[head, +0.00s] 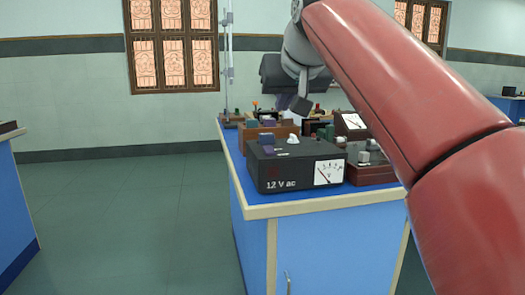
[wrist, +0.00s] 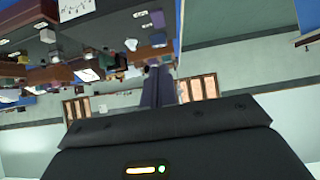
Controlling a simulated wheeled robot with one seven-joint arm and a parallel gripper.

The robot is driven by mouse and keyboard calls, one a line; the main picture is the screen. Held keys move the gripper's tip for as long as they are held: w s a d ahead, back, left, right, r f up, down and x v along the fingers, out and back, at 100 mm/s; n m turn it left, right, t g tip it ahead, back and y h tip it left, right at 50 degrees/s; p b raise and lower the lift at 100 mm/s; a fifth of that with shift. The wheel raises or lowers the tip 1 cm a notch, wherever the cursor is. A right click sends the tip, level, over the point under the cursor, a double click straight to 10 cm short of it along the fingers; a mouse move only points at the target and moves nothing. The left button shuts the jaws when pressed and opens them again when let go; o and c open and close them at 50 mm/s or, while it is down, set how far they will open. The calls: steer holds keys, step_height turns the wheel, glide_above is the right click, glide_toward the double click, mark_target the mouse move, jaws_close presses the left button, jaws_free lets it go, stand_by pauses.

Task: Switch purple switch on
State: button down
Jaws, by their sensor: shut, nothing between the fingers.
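A black box marked "12 V ac" (head: 290,172) stands at the near end of the blue bench, with a dial on its front. In the wrist view, which is upside down, the purple switch (wrist: 158,40) shows just beyond my fingers. My gripper (head: 300,106) is shut and empty, above and behind the box in the head view, apart from the switch. Its closed fingers also show in the wrist view (wrist: 157,74). The switch's position is too small to tell.
A brown-red box (head: 370,172) with knobs stands right of the black box. A wooden box (head: 262,133) and other instruments crowd the bench behind. A thin metal stand (head: 228,65) rises at the back left. The floor left of the bench is clear.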

steer(key=shift+a+r, duration=0.2)
stand_by(0.3)
steer(key=b, duration=0.1)
glide_above(270, 151)
step_height(270, 151, down, 6)
steer(key=shift+f, duration=0.2)
step_height(270, 151, down, 3)
steer(key=shift+d+r+b, duration=0.1)
steer(key=shift+r+b, duration=0.05)
steer(key=shift+b, duration=0.95)
steer(key=shift+f, duration=0.45)
steer(key=shift+r, duration=0.1)
